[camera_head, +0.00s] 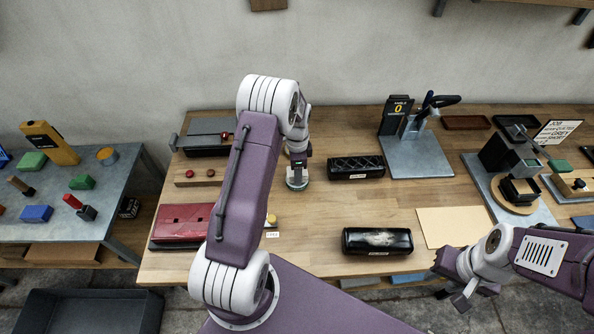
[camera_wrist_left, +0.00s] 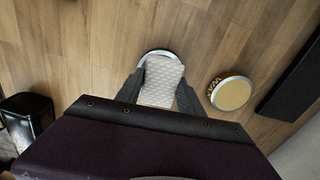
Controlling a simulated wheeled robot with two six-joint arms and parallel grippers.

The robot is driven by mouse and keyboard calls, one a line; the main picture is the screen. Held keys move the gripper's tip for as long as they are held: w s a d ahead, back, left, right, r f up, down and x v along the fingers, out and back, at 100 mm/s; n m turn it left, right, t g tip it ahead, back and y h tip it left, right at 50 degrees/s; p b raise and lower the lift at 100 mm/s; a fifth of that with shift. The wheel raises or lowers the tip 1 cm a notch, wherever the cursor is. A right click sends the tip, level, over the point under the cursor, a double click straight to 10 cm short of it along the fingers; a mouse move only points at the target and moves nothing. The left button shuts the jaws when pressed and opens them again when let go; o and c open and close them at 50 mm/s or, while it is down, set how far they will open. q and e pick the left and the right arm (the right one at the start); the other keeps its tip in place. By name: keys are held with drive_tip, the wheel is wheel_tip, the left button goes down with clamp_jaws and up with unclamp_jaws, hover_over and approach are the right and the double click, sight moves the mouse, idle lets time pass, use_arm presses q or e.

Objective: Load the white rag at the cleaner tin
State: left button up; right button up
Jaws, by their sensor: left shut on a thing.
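My left gripper (camera_head: 298,168) points down over the wooden bench in the head view. In the left wrist view my left gripper (camera_wrist_left: 160,92) is shut on the white quilted rag (camera_wrist_left: 160,82). The rag lies over a round tin with a pale greenish rim (camera_wrist_left: 153,52), which is probably the cleaner tin; the rag hides most of it. I cannot tell whether they touch. This tin also shows under the gripper in the head view (camera_head: 297,185). My right gripper (camera_head: 455,292) is off the bench's front edge, and its jaw state is unclear.
A second round tin with yellowish contents (camera_wrist_left: 231,93) stands beside the rag. A black ridged tray (camera_head: 357,168) is right of my left gripper, and a black tray with a pale smear (camera_head: 377,241) is nearer the front. A red case (camera_head: 180,222) lies at the left.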

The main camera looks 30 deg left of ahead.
use_arm(q)
drive_tip(key=shift+f, duration=0.45)
idle(1.2)
wheel_tip(320, 180, up, 7)
drive_tip(key=p, duration=0.5)
drive_tip(key=shift+p, duration=0.35)
idle(0.4)
